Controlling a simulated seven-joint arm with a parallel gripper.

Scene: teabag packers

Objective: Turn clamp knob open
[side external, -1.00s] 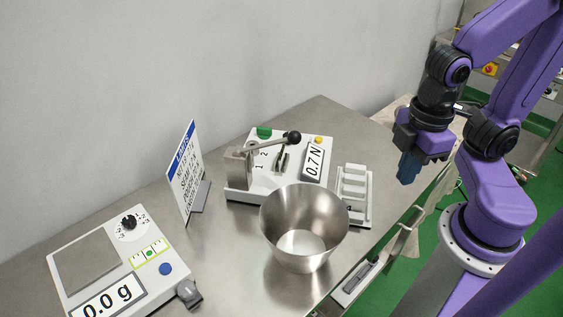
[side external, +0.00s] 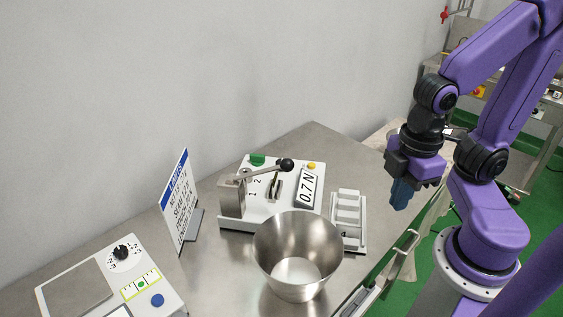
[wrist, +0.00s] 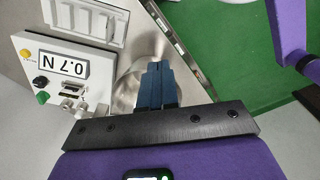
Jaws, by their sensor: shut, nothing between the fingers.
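A white tester (side external: 302,207) with a "0.7 N" display stands on the steel table. On its left part is a metal clamp block with a lever ending in a black ball knob (side external: 285,165). The lever points right, above the marks 1 and 2. In the wrist view the black knob (wrist: 40,81) shows at the left, beside the display. My gripper (side external: 400,195) has blue fingers that are shut and empty. It hangs in the air past the table's right edge, clear of the tester and knob. It also shows in the wrist view (wrist: 158,76).
A steel bowl (side external: 297,238) stands in front of the tester. A white slotted tray (side external: 349,213) lies to its right. A sign (side external: 180,205) and a white scale (side external: 140,262) with its own dial stand at the left. A wall runs behind.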

